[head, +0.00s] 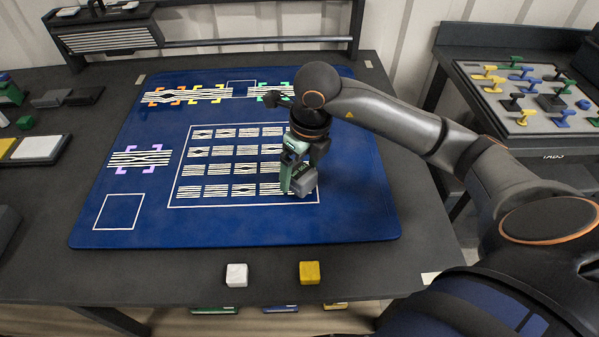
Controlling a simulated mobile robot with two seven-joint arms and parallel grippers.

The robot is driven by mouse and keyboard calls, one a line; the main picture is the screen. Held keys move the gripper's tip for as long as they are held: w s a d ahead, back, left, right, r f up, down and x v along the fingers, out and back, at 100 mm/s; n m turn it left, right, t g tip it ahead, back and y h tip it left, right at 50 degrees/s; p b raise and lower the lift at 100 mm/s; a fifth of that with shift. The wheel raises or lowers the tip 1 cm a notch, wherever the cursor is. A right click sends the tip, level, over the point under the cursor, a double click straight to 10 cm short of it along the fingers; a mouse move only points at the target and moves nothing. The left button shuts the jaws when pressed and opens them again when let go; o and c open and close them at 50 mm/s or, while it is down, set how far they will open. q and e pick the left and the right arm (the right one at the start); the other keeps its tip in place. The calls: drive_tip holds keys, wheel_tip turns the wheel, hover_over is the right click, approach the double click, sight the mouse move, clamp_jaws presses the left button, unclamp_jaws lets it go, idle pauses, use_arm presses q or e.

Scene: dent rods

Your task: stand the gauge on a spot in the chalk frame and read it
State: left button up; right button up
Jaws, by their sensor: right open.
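A blue panel (345,225) lies on the dark table. A large white chalk frame (243,206) on it surrounds rows of small white-striped spots (245,151). A small grey and green block, which looks like the gauge (305,181), is at the frame's lower right, over or on the last spots there. My right gripper (297,166) is at the block from above, open, and partly hides it. I cannot tell whether the block touches the panel or what it reads. My left gripper is not in view.
Larger striped patches with orange, green and purple corner marks lie along the panel's top and left (139,158). An empty white square (117,212) is at lower left. A white block (236,275) and a yellow block (309,272) sit at the front edge. A tray of coloured tabs (478,83) stands right.

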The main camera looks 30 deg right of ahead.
sight(306, 176)
wheel_tip(306, 176, up, 10)
drive_tip(key=s, duration=0.1)
drive_tip(key=shift+s+d, duration=0.15)
drive_tip(key=shift+s, duration=0.1)
idle(0.4)
